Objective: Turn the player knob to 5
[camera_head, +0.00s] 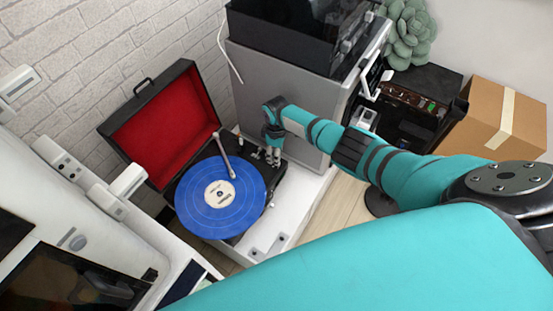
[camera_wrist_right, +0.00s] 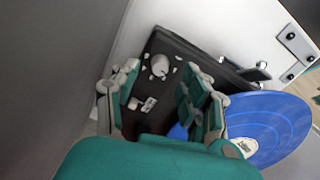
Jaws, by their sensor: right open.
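The record player (camera_head: 279,187) stands open on a white surface, with a blue record (camera_head: 240,212) on its platter. In the right wrist view, a pale round knob (camera_wrist_right: 159,66) sits on the player's dark top, ringed by small white marks. I cannot read the marks or the setting. My right gripper (camera_head: 272,158) points down over the player's back right corner. Its teal-padded fingers (camera_wrist_right: 163,105) are apart with nothing between them, and the knob shows beyond their tips. In the head view the gripper hides the knob. My left gripper is not in view.
The raised red-lined lid (camera_head: 165,125) stands behind the record, with the tonearm (camera_head: 223,155) left of my gripper. A large grey machine (camera_head: 285,90) rises close behind and right of my gripper. A white machine (camera_head: 90,215) stands at left. A cardboard box (camera_head: 495,120) is far right.

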